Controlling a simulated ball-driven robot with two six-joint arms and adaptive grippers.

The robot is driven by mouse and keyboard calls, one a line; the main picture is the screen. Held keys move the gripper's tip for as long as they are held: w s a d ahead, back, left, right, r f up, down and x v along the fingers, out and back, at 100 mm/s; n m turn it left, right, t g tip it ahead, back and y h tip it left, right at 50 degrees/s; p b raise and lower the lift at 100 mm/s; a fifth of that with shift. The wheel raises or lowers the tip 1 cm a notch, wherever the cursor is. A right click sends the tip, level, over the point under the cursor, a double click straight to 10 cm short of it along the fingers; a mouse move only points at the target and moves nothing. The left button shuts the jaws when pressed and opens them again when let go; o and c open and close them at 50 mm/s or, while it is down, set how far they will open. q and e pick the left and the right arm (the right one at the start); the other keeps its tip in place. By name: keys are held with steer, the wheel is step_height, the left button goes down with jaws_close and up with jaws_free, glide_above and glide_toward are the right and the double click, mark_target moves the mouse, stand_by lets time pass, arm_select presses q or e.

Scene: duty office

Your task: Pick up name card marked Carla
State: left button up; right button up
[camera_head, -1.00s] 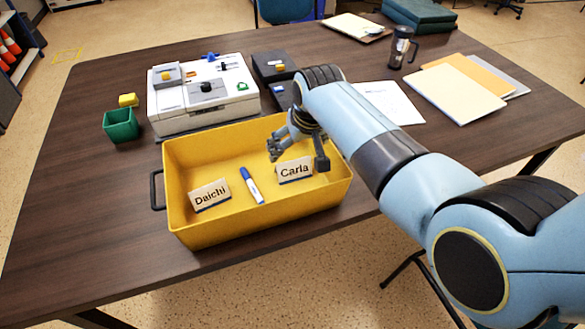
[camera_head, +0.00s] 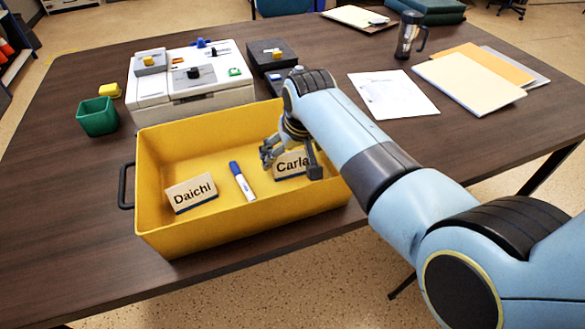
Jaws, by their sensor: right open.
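The name card marked Carla (camera_head: 290,165) stands in the right part of the yellow bin (camera_head: 198,233), its right end partly hidden by my gripper. My right gripper (camera_head: 290,166) is open with its fingers pointing down into the bin. One finger is at the card's upper left and the other at its right end. I cannot tell whether they touch the card. A second card marked Daichi (camera_head: 191,193) stands at the bin's left. A blue and white marker (camera_head: 242,181) lies between the two cards. My left gripper is not in view.
A white box device (camera_head: 190,85) with knobs stands behind the bin, with a green cup (camera_head: 97,116) to its left. Papers (camera_head: 393,95), folders (camera_head: 470,85) and a dark mug (camera_head: 409,35) are at the right.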

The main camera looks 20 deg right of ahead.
steer(key=shift+w+f, duration=0.15)
steer(key=shift+f, duration=0.35)
steer(key=shift+r, duration=0.1)
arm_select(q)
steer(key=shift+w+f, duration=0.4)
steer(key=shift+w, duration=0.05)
arm_select(e)
steer(key=shift+r, duration=0.15)
steer(key=shift+c, duration=0.4)
steer(key=c, duration=0.5)
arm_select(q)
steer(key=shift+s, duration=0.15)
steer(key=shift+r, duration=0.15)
